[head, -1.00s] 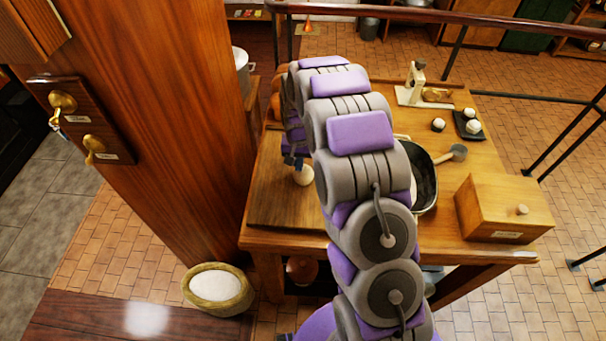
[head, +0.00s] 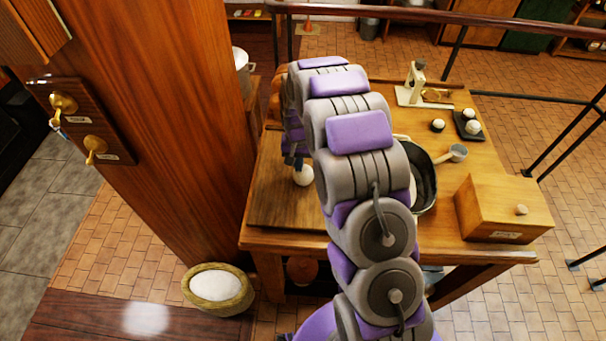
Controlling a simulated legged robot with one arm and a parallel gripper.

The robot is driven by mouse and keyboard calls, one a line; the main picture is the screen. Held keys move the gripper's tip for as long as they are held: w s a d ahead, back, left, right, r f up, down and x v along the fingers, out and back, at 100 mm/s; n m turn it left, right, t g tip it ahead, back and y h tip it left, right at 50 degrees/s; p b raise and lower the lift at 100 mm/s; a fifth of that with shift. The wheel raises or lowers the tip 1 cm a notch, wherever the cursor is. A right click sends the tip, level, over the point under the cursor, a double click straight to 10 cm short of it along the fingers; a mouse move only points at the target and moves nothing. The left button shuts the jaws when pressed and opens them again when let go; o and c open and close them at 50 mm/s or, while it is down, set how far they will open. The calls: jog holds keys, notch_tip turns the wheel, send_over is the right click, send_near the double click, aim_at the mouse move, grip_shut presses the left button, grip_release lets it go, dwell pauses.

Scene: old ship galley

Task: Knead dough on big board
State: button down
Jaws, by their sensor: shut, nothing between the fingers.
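The big board (head: 275,205) is a dark wooden slab lying on the left part of the wooden table (head: 460,215). A small pale ball of dough (head: 304,176) shows on the board, partly hidden by my arm. My gripper (head: 296,163) points down just above the dough, at or near its top. Its fingers are small and dark here and look closed. I cannot tell whether they touch the dough.
A dark pan (head: 425,180) and a ladle (head: 455,153) are right of my arm. A wooden box (head: 503,208) stands at the table's right corner. Small white balls (head: 473,127) and a scale-like stand (head: 415,85) are at the back. A flour sack (head: 217,289) stands on the floor.

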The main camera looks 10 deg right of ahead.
jog(key=shift+r, duration=0.3)
jog(key=shift+r+p, duration=0.65)
jog(key=shift+r, duration=2.35)
